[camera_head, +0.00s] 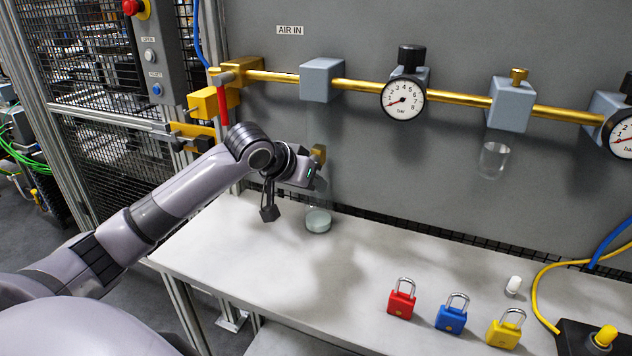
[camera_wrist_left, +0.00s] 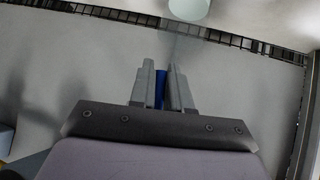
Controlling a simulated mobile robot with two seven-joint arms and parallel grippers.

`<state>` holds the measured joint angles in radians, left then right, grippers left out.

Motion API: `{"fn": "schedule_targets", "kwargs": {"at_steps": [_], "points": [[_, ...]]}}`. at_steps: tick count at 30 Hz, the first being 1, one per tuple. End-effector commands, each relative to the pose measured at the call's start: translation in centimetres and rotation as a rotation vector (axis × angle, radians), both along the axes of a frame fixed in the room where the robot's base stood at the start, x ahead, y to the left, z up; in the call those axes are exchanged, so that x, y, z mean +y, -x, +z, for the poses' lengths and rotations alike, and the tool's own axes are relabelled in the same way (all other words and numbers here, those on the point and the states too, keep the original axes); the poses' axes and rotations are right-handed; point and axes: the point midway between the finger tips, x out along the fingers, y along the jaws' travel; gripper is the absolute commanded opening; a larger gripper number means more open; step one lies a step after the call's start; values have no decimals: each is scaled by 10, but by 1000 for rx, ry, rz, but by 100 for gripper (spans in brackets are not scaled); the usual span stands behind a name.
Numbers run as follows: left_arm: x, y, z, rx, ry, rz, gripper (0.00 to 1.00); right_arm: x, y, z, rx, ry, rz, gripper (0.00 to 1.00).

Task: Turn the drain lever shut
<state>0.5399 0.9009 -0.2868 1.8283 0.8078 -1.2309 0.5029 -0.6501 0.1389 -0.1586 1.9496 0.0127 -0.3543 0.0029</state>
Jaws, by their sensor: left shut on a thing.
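My left gripper (camera_head: 316,174) is at the wall below the first grey block (camera_head: 321,80) of the air line, beside a small brass fitting (camera_head: 319,153). In the left wrist view its fingers (camera_wrist_left: 160,75) are shut on a narrow blue piece, which looks like the drain lever (camera_wrist_left: 159,90). The fingers hide most of the lever, so I cannot tell its angle. A clear jar with pale liquid (camera_head: 318,222) stands on the bench under the fitting; its pale round shape also shows in the left wrist view (camera_wrist_left: 188,8). My right gripper is not in view.
Red (camera_head: 401,304), blue (camera_head: 450,318) and yellow (camera_head: 504,333) padlocks and a small white cylinder (camera_head: 513,285) are on the bench (camera_head: 260,290). A red handle (camera_head: 221,111) hangs at the line's left end. A pressure gauge (camera_head: 403,99) is further right.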

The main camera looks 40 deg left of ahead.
Motion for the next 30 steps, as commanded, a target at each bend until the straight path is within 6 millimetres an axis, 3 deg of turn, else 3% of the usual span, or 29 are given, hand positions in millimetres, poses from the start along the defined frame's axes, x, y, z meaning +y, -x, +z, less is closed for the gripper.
{"fn": "schedule_targets", "kwargs": {"at_steps": [10,26,27,28,30], "points": [[5,1,-1,32,-130,1,0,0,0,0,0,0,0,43],[6,2,-1,39,-149,0,0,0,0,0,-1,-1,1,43],[6,2,-1,39,-149,0,27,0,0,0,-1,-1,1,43],[6,2,-1,39,-149,0,35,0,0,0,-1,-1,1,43],[6,2,-1,39,-149,0,35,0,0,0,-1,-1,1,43]]}}
